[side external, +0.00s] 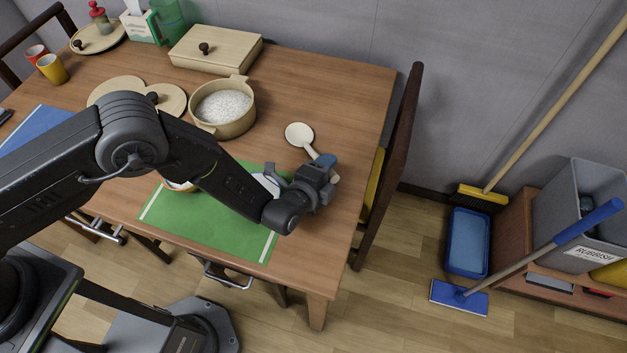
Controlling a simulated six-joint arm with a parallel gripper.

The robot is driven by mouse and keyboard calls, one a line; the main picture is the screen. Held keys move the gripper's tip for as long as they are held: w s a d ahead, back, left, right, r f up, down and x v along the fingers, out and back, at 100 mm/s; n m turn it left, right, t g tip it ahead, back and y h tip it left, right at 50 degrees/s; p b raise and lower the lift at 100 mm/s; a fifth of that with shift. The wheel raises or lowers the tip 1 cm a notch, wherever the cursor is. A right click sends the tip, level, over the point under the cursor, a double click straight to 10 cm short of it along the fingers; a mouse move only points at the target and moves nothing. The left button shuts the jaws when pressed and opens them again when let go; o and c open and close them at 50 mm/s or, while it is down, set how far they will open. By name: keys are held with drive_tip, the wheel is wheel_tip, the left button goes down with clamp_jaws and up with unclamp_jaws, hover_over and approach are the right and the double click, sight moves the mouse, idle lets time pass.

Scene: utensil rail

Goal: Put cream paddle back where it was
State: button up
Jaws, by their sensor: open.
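The cream paddle (299,133) lies on the wooden table (330,90), to the right of the pot of rice. Its round head points to the back left and its handle runs toward the front right, under or beside my gripper (328,170). My gripper is open, low over the handle end. I cannot tell whether its fingers touch the handle. The fingers hide part of the handle. The cream pot (250,118) is uncovered and holds white rice (222,105).
A green mat (215,238) with a partly hidden bowl (178,186) and a whitish dish (265,182) lies under my arm. A lidded wooden box (215,50) and a round-lobed board (110,88) stand behind. A dark chair (403,130) borders the table's right edge.

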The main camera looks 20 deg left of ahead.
drive_tip(key=v, duration=1.3)
drive_tip(key=shift+s+r, duration=0.1)
drive_tip(key=shift+s, duration=0.05)
drive_tip(key=w+a+r+n+g, duration=0.2)
drive_tip(key=a+r+n, duration=0.35)
drive_tip(key=r, duration=0.65)
drive_tip(key=w+a+r+n+g, duration=0.25)
drive_tip(key=a+r+n, duration=0.35)
drive_tip(key=r, duration=0.6)
drive_tip(key=s+a+r+n+g+y, duration=0.2)
drive_tip(key=s+a+r+n, duration=0.1)
drive_tip(key=s+a, duration=0.6)
drive_tip(key=s+a+r+n+g+y, duration=0.1)
drive_tip(key=s+a+r+n, duration=0.3)
drive_tip(key=s+a, duration=0.5)
drive_tip(key=shift+s+a+r+n+g+y, duration=0.35)
drive_tip(key=shift+s+n+g+y, duration=0.1)
drive_tip(key=shift+s, duration=0.1)
